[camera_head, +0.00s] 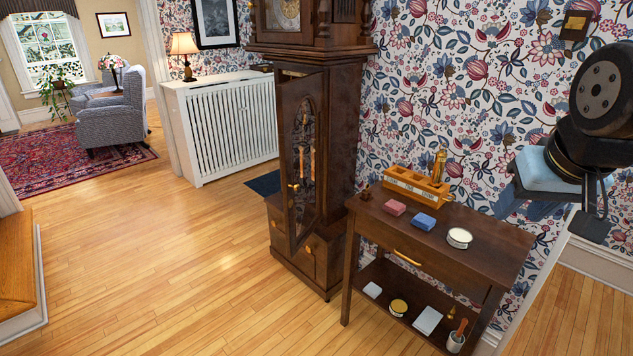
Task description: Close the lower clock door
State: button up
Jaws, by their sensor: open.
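The tall dark wooden clock (342,130) stands against the flowered wall in the middle of the view. Its lower door (316,92) is a narrow panel with an arched glass pane and a small brass knob (294,187) near its left edge. The door stands open, its left edge swung out from the case. A gap shows above its top edge. The inside of the case is mostly hidden behind the door. Dark rounded links of my arm show at the far right, well away from the clock.
A white radiator cover (225,130) stands behind left. The wood floor (170,260) left of the clock is clear.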

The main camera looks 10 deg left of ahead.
aim_at(291, 94)
jog(key=i, duration=0.85)
jog(key=u, duration=0.05)
